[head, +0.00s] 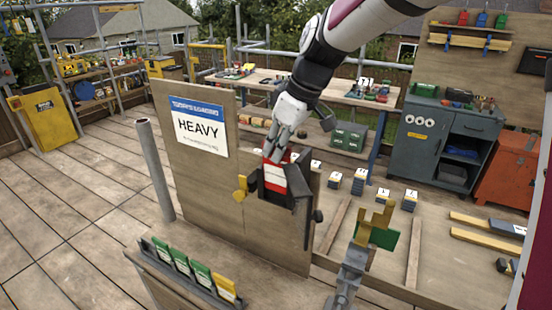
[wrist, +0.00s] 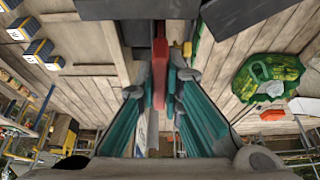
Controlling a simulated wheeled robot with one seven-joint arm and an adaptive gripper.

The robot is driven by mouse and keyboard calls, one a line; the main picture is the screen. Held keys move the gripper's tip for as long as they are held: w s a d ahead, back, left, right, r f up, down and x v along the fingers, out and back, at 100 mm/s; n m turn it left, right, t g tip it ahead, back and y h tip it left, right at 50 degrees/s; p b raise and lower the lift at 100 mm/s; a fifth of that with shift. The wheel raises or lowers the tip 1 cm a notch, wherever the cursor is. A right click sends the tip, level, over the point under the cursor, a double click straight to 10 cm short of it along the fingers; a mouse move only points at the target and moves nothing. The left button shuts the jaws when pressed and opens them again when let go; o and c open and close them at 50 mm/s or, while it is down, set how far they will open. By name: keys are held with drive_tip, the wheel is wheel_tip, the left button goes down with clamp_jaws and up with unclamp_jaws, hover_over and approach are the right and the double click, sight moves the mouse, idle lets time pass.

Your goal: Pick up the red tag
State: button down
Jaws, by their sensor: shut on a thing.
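The red tag (head: 273,177), with a white label panel, stands upright at a dark holder (head: 296,190) on the wooden board. My gripper (head: 275,158) comes down from above and is shut on the tag's upper part. In the wrist view the red tag (wrist: 160,70) shows edge-on as a narrow red strip between the teal fingers. Its lower end is hidden by the holder in the head view. I cannot tell whether it still touches the bottom of the holder.
A "HEAVY" sign (head: 198,127) is on the board left of the tag. A yellow knob (head: 241,188) sits beside the holder. A rack (head: 190,270) with green and yellow tags stands front left. A grey post (head: 155,170) rises nearby. A green bag (wrist: 268,75) lies right in the wrist view.

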wheel_tip(320, 180, up, 15)
drive_tip(key=b, duration=0.2)
idle(1.6)
